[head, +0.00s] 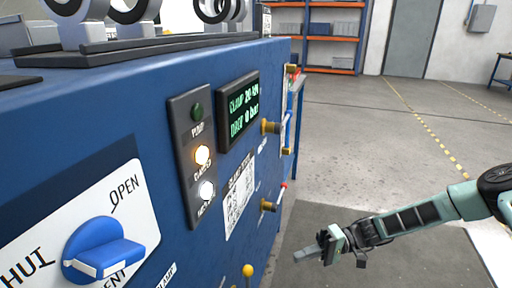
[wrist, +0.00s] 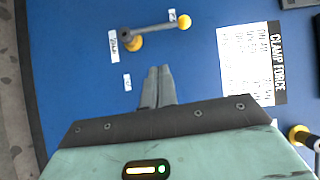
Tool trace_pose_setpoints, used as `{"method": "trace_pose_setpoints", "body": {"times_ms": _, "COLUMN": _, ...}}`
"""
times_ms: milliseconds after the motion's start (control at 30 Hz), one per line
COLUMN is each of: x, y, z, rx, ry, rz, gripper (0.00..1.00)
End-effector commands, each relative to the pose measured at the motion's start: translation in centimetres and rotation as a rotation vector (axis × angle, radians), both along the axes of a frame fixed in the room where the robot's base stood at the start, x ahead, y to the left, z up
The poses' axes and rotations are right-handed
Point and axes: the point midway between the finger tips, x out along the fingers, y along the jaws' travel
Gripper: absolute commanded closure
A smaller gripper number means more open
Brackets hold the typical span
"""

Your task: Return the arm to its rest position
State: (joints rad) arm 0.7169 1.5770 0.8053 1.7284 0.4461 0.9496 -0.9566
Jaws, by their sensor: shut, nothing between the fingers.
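My arm (head: 422,212) reaches in from the right in the head view. My gripper (head: 308,254) is at its end, in front of the blue machine's right part and apart from the knobs there. In the wrist view my gripper (wrist: 159,72) has its two grey fingers together, with nothing between them. The fingers point toward the blue panel (wrist: 75,75). A lever with a yellow ball end (wrist: 184,22) is on that panel just beyond the fingertips.
The blue machine (head: 75,110) fills the left, with a blue rotary handle (head: 98,248), lit lamps (head: 204,172) and a green-text display (head: 240,108). A yellow-ball lever (head: 248,270) stands low. Open floor (head: 350,130) lies right of the machine. Orange shelves (head: 330,40) stand far back.

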Motion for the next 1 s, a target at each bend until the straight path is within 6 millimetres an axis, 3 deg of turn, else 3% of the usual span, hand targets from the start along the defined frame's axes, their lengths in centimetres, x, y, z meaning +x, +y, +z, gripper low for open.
{"method": "trace_pose_setpoints", "body": {"times_ms": 233, "x": -4.2, "y": 2.7, "z": 3.3, "rx": -0.272, "ry": -0.016, "rz": 0.247, "gripper": 1.00}}
{"method": "trace_pose_setpoints", "body": {"times_ms": 500, "x": -9.4, "y": 4.2, "z": 7.5, "rx": -0.629, "ry": -0.084, "rz": 0.449, "gripper": 1.00}}
{"method": "trace_pose_setpoints", "body": {"times_ms": 733, "x": -13.5, "y": 4.3, "z": 11.4, "rx": -0.910, "ry": -0.199, "rz": 0.521, "gripper": 1.00}}
{"method": "trace_pose_setpoints", "body": {"times_ms": 1000, "x": -18.0, "y": 3.7, "z": 16.4, "rx": -1.170, "ry": -0.390, "rz": 0.488, "gripper": 1.00}}
